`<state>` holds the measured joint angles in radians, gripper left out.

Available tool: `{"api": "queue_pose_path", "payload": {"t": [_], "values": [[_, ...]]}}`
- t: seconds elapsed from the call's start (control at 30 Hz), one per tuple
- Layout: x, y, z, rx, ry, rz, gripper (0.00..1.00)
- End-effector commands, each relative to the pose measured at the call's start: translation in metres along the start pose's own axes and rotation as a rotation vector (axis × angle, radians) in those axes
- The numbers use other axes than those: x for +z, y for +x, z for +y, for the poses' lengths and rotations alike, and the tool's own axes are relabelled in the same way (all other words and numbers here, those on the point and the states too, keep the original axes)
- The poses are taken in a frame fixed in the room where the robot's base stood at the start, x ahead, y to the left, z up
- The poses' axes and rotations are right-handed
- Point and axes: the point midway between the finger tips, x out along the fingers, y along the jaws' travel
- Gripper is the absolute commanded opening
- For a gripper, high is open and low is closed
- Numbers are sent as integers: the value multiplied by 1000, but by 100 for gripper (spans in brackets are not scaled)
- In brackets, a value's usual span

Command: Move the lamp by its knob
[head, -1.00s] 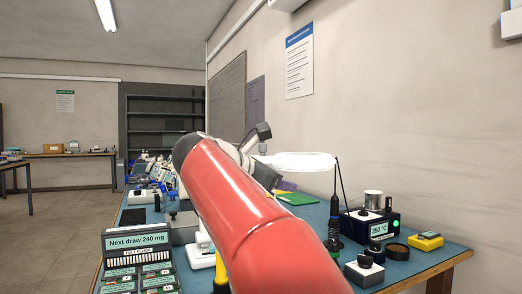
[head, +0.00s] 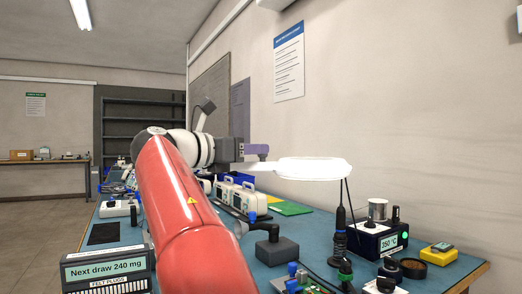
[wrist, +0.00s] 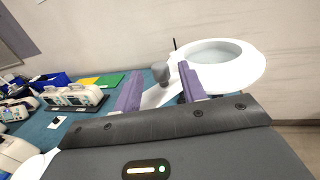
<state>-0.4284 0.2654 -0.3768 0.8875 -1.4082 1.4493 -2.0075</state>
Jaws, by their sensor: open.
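The lamp (head: 313,168) has a white ring-shaped head that hangs above the bench at the right of the head view. In the wrist view the lamp head (wrist: 258,68) is at the upper right, and its white arm slopes down left between my fingers. The lamp's grey knob (wrist: 160,72) stands on that arm and appears between the purple fingertips of my gripper (wrist: 160,68). The fingers are apart, with gaps on both sides of the knob. In the head view my gripper (head: 259,150) is just left of the lamp head; the knob cannot be made out there.
Below are a black 350 °C station (head: 379,238), a yellow device (head: 438,252), a dark grey block (head: 277,250) and a green board (head: 305,288). White instruments (head: 240,197) line the bench on the left. The wall is close behind the lamp.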

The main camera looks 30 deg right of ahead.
Motion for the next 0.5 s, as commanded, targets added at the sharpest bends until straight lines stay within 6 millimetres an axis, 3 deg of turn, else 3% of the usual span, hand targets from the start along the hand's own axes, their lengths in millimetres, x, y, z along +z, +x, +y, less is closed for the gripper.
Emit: {"api": "queue_pose_path", "payload": {"t": [0.2,0.5], "values": [[-1,31,0,-1,-1,1,41],[-1,41,0,1,-1,1,41]]}}
